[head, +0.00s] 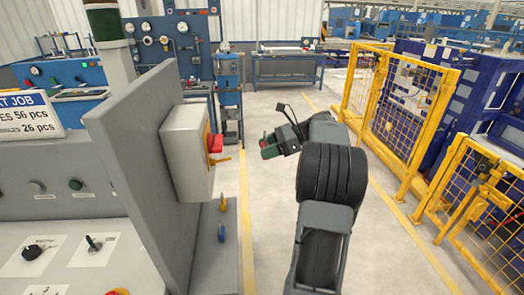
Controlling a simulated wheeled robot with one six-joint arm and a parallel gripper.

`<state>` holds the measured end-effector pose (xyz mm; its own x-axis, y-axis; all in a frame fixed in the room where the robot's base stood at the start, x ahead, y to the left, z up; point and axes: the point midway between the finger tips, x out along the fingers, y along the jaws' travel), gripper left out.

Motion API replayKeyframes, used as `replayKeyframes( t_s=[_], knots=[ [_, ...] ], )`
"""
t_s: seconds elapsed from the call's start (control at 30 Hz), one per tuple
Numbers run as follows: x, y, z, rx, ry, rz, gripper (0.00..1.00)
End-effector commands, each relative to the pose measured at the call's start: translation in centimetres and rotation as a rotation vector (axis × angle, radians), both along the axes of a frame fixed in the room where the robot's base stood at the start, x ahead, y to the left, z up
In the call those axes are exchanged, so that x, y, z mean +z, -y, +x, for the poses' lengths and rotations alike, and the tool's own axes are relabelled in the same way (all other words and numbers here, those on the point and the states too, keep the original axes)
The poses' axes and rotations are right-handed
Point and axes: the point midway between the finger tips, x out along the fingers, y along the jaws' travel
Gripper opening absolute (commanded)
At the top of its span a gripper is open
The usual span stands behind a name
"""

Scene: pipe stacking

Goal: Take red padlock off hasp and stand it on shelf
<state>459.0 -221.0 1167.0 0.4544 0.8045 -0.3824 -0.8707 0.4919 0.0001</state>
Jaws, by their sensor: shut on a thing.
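A red block (215,143) shows at the front of the grey box (185,145), beside a yellow hasp-like part (221,160). I cannot tell whether this block is the red padlock or a switch handle. My gripper (268,147) is to the right of the box, apart from it, pointing left. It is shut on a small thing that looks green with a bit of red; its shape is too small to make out. The grey shelf (233,265) is below the box. A blue padlock (221,233) and a yellow thing (223,204) stand on it.
A grey upright panel (145,160) carries the box. A control desk (60,255) with switches is at the left. Yellow mesh fencing (400,100) stands at the right. The floor between shelf and fence is clear apart from my arm.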

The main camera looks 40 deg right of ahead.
Motion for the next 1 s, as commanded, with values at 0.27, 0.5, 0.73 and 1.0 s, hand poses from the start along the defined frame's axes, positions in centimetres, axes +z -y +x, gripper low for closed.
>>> replayKeyframes(
  t_s=[0.27, 0.5, 0.73, 1.0],
  knots=[
    [0.0, 0.0, 0.0, 0.000, 0.000, 0.000, 0.23],
    [-0.6, 0.0, 0.0, 0.000, 0.000, 0.000, 0.23],
    [-1.4, 0.0, 0.0, 0.000, 0.000, 0.000, 0.23],
    [-2.2, 0.0, 0.0, 0.000, 0.000, 0.000, 0.23]
  ],
)
